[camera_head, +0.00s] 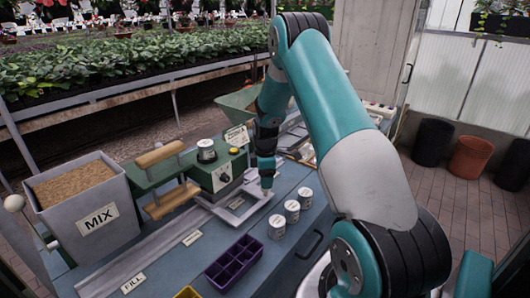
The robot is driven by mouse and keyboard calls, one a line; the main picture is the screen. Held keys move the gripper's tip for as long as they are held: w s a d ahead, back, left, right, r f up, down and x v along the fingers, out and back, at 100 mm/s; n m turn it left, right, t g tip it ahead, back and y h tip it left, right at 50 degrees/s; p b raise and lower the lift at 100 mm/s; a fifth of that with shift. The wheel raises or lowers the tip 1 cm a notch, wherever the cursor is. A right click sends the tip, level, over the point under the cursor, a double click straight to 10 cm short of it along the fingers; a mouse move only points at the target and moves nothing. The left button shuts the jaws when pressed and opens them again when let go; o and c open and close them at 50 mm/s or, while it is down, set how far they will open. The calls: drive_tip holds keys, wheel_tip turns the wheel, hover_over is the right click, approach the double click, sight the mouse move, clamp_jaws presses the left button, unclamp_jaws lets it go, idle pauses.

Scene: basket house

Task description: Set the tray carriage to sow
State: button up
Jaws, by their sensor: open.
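A grey metal rail (140,256) runs along the blue bench, from the FILL label (133,283) up toward the centre. A flat pale metal piece (232,210), which looks like the tray carriage, lies at the rail's far end, beside the green machine. Another small label (192,238) sits along the rail, too small to read. My gripper (267,186) points down just above the right edge of that metal piece. It is open; its fingertips are small, and I cannot tell whether they touch anything.
A MIX hopper (98,221) with brown material stands left. Several white tins (277,227) stand right of the carriage. A purple cell tray (234,262) lies in front. My arm hides the bench's right part.

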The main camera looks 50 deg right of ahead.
wheel_tip(320, 180, up, 14)
drive_tip(key=b, duration=0.1)
idle(0.6)
drive_tip(key=s+a+r+m+t+y, duration=0.1)
drive_tip(key=s+a+r, duration=0.15)
drive_tip(key=a, duration=0.85)
drive_tip(key=s+a+r, duration=0.2)
drive_tip(key=a+r, duration=0.2)
drive_tip(key=a, duration=0.7)
drive_tip(key=s+a+r+m+g+y, duration=0.1)
drive_tip(key=s+a+r+m+y, duration=0.1)
drive_tip(key=s+a, duration=1.4)
drive_tip(key=s+y, duration=0.1)
drive_tip(key=s, duration=0.3)
drive_tip(key=shift+s+a, duration=0.15)
drive_tip(key=shift+a, duration=0.05)
drive_tip(key=shift+d, duration=0.1)
